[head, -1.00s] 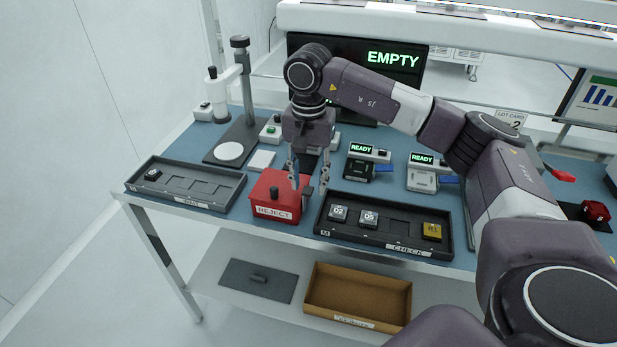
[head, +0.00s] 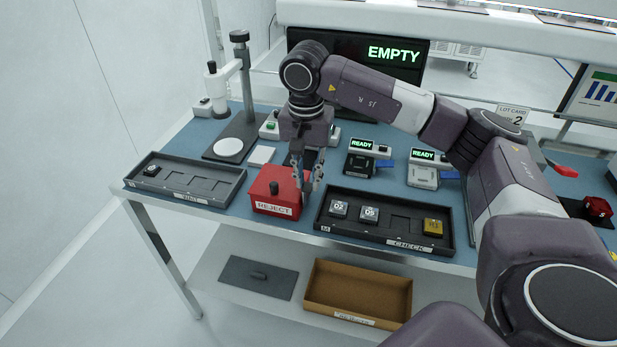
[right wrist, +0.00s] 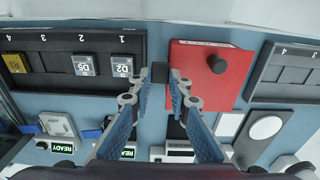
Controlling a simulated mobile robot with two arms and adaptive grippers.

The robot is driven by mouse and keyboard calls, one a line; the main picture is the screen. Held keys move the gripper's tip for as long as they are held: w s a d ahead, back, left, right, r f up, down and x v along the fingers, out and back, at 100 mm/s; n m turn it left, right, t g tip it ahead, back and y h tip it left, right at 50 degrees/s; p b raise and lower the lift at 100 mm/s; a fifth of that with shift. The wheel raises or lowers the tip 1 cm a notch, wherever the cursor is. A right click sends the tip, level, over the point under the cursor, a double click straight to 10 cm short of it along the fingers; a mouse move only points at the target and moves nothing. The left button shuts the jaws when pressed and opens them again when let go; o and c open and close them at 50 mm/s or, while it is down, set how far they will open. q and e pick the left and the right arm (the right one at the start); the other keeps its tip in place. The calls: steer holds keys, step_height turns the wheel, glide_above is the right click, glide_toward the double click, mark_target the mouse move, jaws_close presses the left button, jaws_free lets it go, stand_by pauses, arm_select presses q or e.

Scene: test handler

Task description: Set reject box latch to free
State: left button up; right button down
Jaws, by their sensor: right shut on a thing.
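The red reject box (head: 268,190) with a black knob on top and a REJECT label stands near the table's front edge. It also shows in the right wrist view (right wrist: 196,82). A small dark latch (right wrist: 160,72) sits at the box's side facing the CHECK tray. My right gripper (head: 306,188) points down beside the box, and its fingertips (right wrist: 160,76) are shut on the latch. I cannot tell the latch's setting. My left gripper is in neither view.
The CHECK tray (head: 325,230) with several marked blocks lies close on the right of the gripper. Another black tray (head: 205,192) lies left of the box. Two READY stations (head: 360,166) (head: 424,174) stand behind. A brown bin (head: 395,308) is on the lower shelf.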

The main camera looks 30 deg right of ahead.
steer(key=shift+s+a+f+t+h+b, duration=0.25)
steer(key=shift+s+a+t+h+b, duration=0.4)
steer(key=shift+t+h+b, duration=0.25)
steer(key=shift+s+a+f+t+h+b, duration=0.3)
steer(key=shift+s+a+t+h+b, duration=0.2)
steer(key=shift+a+t+h+b, duration=0.35)
steer(key=shift+s+a+f+t+h+b, duration=0.25)
steer(key=shift+s+a+t+h+b, duration=0.35)
steer(key=shift+h+b, duration=0.35)
steer(key=shift+f, duration=0.1)
steer(key=c, duration=1.8)
jaws_free()
